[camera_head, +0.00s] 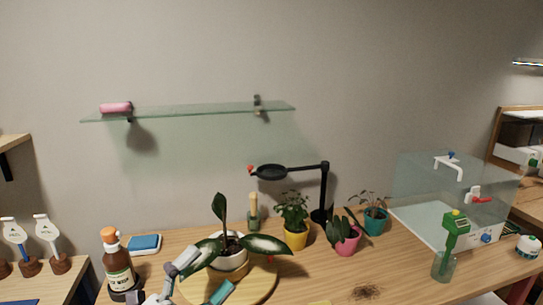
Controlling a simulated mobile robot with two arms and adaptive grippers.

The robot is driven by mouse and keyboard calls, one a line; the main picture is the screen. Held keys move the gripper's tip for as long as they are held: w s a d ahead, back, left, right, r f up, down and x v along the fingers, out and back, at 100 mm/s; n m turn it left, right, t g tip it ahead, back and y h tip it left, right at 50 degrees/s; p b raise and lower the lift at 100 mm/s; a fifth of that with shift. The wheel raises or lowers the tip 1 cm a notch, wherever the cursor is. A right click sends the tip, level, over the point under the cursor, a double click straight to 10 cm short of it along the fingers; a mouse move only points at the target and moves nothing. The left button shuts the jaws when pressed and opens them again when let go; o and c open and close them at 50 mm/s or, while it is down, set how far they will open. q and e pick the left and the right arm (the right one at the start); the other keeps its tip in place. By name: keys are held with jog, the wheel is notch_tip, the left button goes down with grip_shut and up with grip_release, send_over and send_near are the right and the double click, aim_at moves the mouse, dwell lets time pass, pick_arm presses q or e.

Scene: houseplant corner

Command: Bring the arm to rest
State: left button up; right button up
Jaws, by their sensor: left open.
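My left gripper (200,279) is at the bottom of the head view, left of the middle. Its two fingers are spread apart, and I see nothing between them but the scene behind. It is in front of a plant with large dark leaves (222,246) in a pale pot (229,268). One finger overlaps the leaves in the picture; I cannot tell whether it touches them. The pot stands on a round wooden board (268,285). My right gripper is not in view.
A brown bottle with an orange cap (118,265) stands left of the gripper. A blue sponge-like block (145,243) lies behind it. Small potted plants, a black lamp stand (325,190) and a clear tank (425,190) stand to the right. The table front right of the board is mostly clear.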

pick_arm(q)
jog(key=w+a+f+n+t+y, duration=0.1)
jog(key=a+f+n+t+y, duration=0.1)
jog(key=a+f+n+y, duration=0.4)
jog(key=w+a+f+n+t+y, duration=0.1)
jog(key=a+f+n+t+y, duration=0.1)
jog(key=a+n+y, duration=0.65)
jog(key=s+f+n+g+y, duration=0.45)
jog(key=f+n+g, duration=0.2)
jog(key=f, duration=0.45)
jog(key=s+d+f+n+g+h, duration=0.2)
jog(key=s+d+f+g+h, duration=0.15)
jog(key=s+f+g, duration=0.95)
jog(key=s+f+t, duration=0.1)
jog(key=s+f, duration=0.2)
jog(key=f, duration=1)
jog(key=s+f, duration=0.3)
jog(key=f, duration=1.1)
jog(key=s+a+f, duration=0.2)
jog(key=s+f, duration=1.3)
jog(key=f, duration=0.1)
jog(key=shift+s+a+f+g+y, duration=0.15)
jog(key=shift+s+g+y, duration=0.2)
jog(key=shift+y, duration=0.1)
